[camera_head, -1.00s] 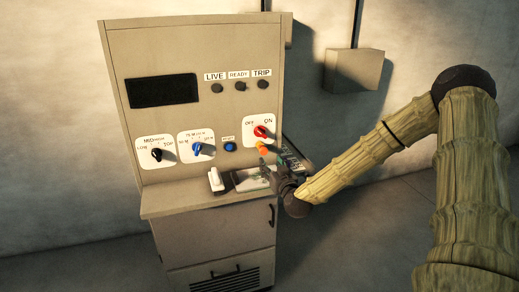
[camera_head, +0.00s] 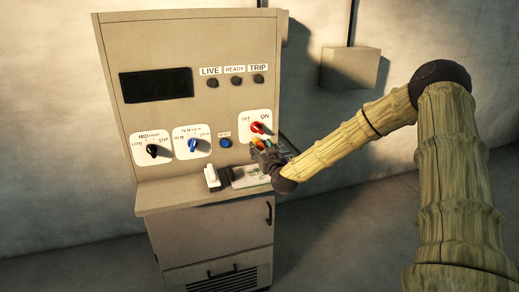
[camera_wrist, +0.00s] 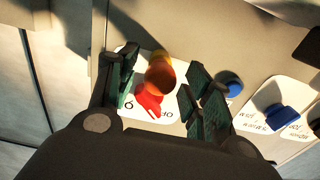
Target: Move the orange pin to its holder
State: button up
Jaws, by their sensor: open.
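The orange pin (camera_wrist: 160,74) sticks out of the panel face from a yellow collar, beside the red OFF/ON knob (camera_wrist: 149,102). The red knob also shows in the head view (camera_head: 257,128). In the wrist view my gripper (camera_wrist: 164,72) is open, with one dark green-padded finger on each side of the pin and gaps between. In the head view my gripper (camera_head: 264,151) is at the panel just below the red knob and largely covers the pin. I cannot make out which thing is the pin's holder.
The cabinet ledge (camera_head: 170,199) carries a white upright piece (camera_head: 212,177) and a pale flat plate (camera_head: 248,177) below my gripper. A blue button (camera_head: 225,142), a blue knob (camera_head: 194,145) and a black knob (camera_head: 152,151) are to the left. Open floor is at right.

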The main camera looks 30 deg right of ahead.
jog(key=shift+w+d, duration=0.1)
jog(key=shift+w, duration=0.15)
dwell(0.5)
grip_shut()
